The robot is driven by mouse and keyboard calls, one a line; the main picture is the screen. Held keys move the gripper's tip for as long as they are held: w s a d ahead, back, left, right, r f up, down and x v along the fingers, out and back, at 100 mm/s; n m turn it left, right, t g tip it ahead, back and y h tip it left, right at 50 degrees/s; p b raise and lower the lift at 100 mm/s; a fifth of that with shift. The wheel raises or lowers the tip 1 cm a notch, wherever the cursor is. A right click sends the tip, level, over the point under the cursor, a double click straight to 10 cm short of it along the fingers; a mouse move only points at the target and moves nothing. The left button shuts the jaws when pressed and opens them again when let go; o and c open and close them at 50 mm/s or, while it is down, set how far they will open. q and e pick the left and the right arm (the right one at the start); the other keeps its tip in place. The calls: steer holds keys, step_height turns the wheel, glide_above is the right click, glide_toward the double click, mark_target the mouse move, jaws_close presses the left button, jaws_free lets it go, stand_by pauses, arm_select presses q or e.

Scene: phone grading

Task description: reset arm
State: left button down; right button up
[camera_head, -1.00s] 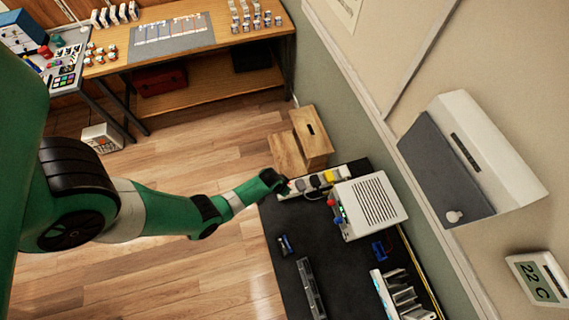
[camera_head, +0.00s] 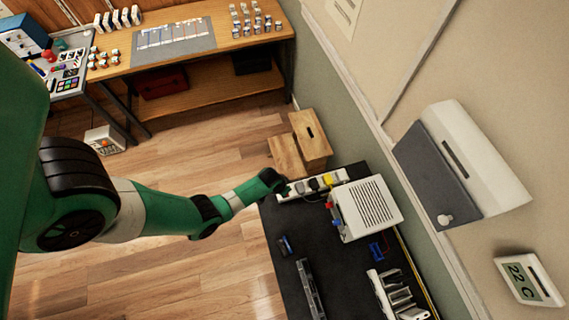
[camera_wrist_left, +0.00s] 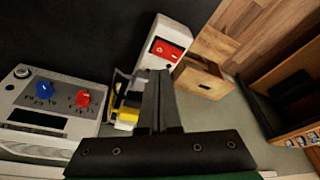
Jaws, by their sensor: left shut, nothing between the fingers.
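My left arm comes in from the left in the head view, green with white and black bands. Its gripper (camera_head: 284,191) is at the near end of a white power strip (camera_head: 296,192) on the black bench top; I cannot tell from here whether it touches. In the left wrist view the fingers of my left gripper (camera_wrist_left: 158,90) are shut together with nothing between them. The strip (camera_wrist_left: 180,32) shows beyond them with a red switch, and a yellow plug (camera_wrist_left: 127,116) is just left of the fingers. My right gripper is in neither view.
A wall-mounted box (camera_head: 470,160) is at the right. Open floor lies left of the bench.

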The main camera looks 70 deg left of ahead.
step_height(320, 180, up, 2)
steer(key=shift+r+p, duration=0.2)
steer(key=shift+p, duration=0.65)
